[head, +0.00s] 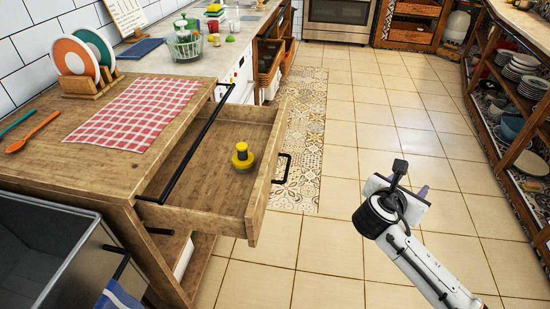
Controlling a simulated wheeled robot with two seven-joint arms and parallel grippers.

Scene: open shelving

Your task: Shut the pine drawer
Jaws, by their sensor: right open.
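The pine drawer (250,215) is pulled out of the wooden cabinet (150,200) toward the right. A black handle (284,168) is on its front. A yellow object with a dark band (243,157) stands inside the drawer, near the front panel. My right gripper (402,186) is over the floor to the right of the drawer, clear of the handle, with its jaws open and nothing seen in them. My left gripper is not in view.
A black rail (185,160) runs along the cabinet's edge above the drawer. A red checked cloth (140,113) and a rack of plates (86,62) sit on top. A grey bin (40,250) is at lower left. Shelving (515,110) lines the right; tiled floor (330,240) between is clear.

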